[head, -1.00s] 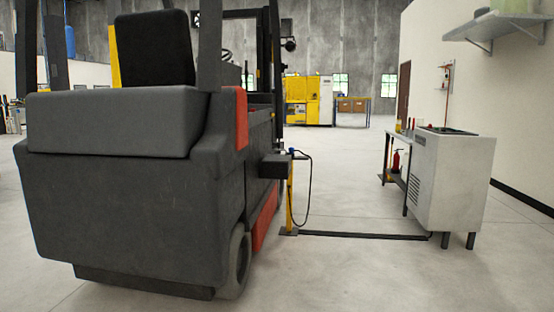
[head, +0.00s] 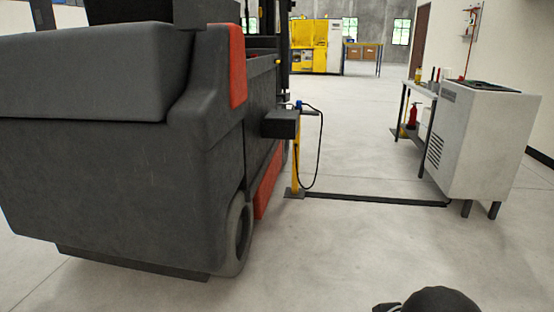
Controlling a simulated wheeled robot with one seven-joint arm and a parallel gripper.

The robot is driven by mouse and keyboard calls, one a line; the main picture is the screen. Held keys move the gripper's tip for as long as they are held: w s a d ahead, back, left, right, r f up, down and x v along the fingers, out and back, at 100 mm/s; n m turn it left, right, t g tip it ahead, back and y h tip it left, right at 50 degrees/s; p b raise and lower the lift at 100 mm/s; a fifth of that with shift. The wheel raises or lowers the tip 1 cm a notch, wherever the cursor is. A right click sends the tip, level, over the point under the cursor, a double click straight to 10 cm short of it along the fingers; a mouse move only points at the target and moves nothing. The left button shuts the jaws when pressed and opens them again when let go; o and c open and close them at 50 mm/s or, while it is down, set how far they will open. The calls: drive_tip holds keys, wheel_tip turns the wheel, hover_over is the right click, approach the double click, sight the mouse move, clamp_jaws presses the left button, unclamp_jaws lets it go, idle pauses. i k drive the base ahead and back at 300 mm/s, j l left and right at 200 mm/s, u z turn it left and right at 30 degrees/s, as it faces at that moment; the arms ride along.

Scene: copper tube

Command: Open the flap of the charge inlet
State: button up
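A dark grey box (head: 281,124) juts out from the right side of the forklift (head: 110,170), in front of a yellow post (head: 295,165). It may house the charge inlet, but I cannot make out a flap or tell whether one is open. A blue connector (head: 299,104) with a black cable (head: 319,150) sits at the top of the post, just behind the box. A black rounded part, likely of my own arm, shows at the bottom edge. My gripper's fingers are not in view.
A white cabinet (head: 482,145) stands at the right, with a bench (head: 420,90) and a red fire extinguisher (head: 412,115) behind it. A low black cable cover (head: 375,200) crosses the floor from post to cabinet. Nearer floor (head: 330,255) is clear.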

sight(282, 113)
drive_tip(key=i, duration=2.4)
